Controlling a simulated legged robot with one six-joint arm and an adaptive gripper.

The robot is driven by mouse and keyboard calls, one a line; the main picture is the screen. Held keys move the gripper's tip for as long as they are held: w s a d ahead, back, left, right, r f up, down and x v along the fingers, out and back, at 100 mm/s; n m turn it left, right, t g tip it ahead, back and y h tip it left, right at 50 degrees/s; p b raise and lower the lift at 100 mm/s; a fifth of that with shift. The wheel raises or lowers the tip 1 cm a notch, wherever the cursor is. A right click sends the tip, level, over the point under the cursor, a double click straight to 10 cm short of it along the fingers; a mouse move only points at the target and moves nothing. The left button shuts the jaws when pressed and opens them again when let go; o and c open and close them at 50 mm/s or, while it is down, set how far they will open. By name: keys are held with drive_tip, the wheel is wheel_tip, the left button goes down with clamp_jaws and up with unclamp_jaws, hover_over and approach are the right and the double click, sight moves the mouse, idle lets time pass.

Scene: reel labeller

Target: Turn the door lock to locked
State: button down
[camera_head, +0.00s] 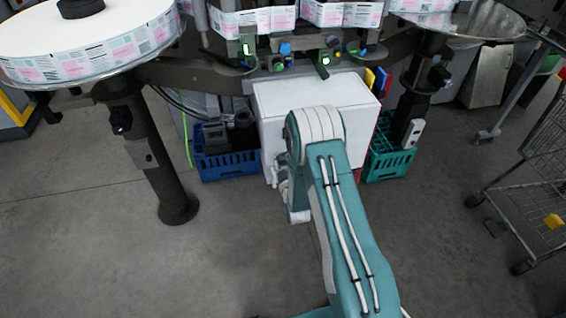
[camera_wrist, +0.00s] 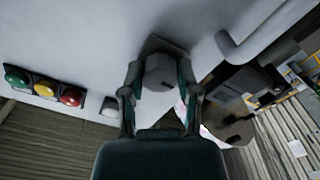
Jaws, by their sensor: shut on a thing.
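The door lock (camera_wrist: 160,70) shows in the wrist view as a grey knob on a pale panel, at the top middle of the picture. My gripper (camera_wrist: 158,88) has one finger on each side of the knob and is shut on it. The fingers hide part of the knob's sides, and I cannot tell from its shape which way the lock is turned. In the head view, my arm reaches to the white cabinet (camera_head: 350,98), and the lock and gripper fingers are hidden there.
In the wrist view, a green, yellow and red button row (camera_wrist: 43,85) lies left, and a pale curved handle (camera_wrist: 275,32) lies upper right. In the head view, a blue crate (camera_head: 225,167) and a teal crate (camera_head: 390,163) flank the cabinet; a cart (camera_head: 535,165) stands right.

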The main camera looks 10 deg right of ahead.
drive_tip(key=shift+s+a+f+n, duration=0.1)
drive_tip(key=shift+s+f+n, duration=0.05)
drive_tip(key=shift+f+n, duration=0.15)
drive_tip(key=shift+c, duration=2.2)
unclamp_jaws()
drive_tip(key=shift+o, duration=0.5)
drive_tip(key=shift+r, duration=0.15)
drive_tip(key=s, duration=1.1)
drive_tip(key=shift+s, duration=0.35)
